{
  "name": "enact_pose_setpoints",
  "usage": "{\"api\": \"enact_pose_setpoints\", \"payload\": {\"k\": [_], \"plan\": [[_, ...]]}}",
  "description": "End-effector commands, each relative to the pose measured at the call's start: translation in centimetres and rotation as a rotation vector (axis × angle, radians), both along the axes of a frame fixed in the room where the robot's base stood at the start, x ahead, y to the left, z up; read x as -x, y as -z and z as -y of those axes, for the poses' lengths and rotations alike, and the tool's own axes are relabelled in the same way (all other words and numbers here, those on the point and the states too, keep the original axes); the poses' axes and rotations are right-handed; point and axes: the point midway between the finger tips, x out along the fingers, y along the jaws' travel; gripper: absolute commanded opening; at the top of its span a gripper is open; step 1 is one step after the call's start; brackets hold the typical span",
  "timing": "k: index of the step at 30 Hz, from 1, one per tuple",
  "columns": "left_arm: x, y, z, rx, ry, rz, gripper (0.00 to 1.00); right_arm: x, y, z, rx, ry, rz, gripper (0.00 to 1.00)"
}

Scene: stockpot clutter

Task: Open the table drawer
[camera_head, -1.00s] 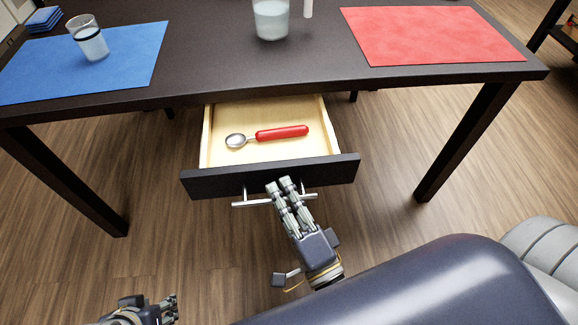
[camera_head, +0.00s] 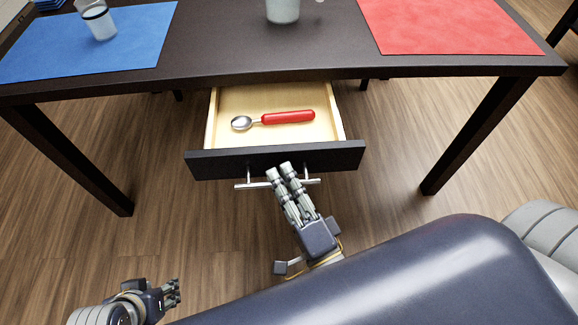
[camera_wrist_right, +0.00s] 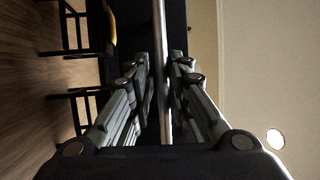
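The table drawer's dark front (camera_head: 330,157) stands pulled out from under the table, and its pale wooden inside shows. A bar handle (camera_head: 245,185) runs across its front. My right gripper (camera_head: 279,171) is at the handle.
A spoon with a red handle (camera_head: 288,117) lies in the drawer. On the dark table (camera_head: 225,55) are a blue mat (camera_head: 140,40), a red mat (camera_head: 450,25), a glass (camera_head: 98,22) and a mug (camera_head: 283,10). Table legs (camera_head: 470,140) stand either side of the drawer.

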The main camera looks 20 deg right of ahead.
Motion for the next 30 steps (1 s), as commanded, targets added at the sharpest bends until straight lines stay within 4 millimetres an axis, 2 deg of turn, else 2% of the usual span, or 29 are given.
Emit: {"api": "enact_pose_setpoints", "payload": {"k": [15, 21, 30], "plan": [[0.0, 0.0, 0.0, -0.001, 0.000, 0.000, 0.40, 8.1, 2.0, 2.7, 0.002, 0.000, -0.007, 0.18], [0.0, 0.0, 0.0, -0.001, 0.000, 0.000, 0.40, 9.1, 2.2, 3.1, -0.001, 0.001, -0.005, 0.18], [0.0, 0.0, -0.1, -0.001, -0.001, 0.000, 0.40, 9.1, 2.2, 3.1, -0.001, 0.002, -0.004, 0.18]]}}
